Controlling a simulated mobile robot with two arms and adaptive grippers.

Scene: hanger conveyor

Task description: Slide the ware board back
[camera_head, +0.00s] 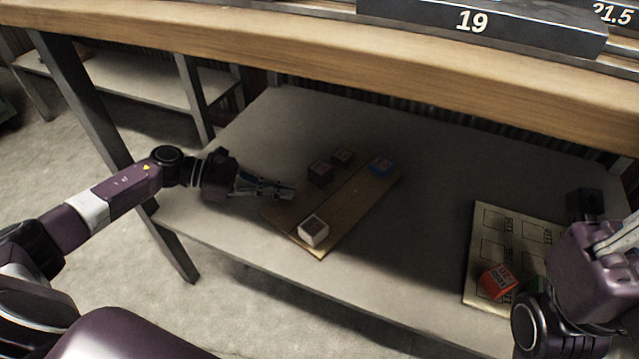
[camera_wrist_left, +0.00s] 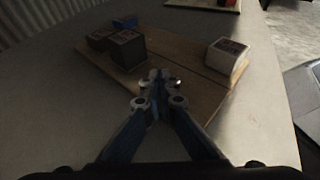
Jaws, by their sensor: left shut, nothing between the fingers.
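The ware board (camera_head: 352,212) is a flat brown wooden board lying at an angle on the grey lower shelf. It also shows in the left wrist view (camera_wrist_left: 178,58). On it are a white block (camera_head: 313,231) near its front end, a dark block (camera_head: 320,174), a brown block (camera_head: 342,158) and a blue block (camera_head: 381,166) towards the back. My left gripper (camera_head: 288,191) is shut and empty at the board's left edge. In the left wrist view its fingertips (camera_wrist_left: 158,78) overlap the board's near edge; I cannot tell whether they touch. My right gripper (camera_head: 625,235) is partly cut off at the right edge.
A pale card with printed squares (camera_head: 490,245) lies on the right of the shelf, with a red block (camera_head: 497,281) on it. The wooden tabletop (camera_head: 300,55) overhangs the shelf. Shelf space between board and card is clear.

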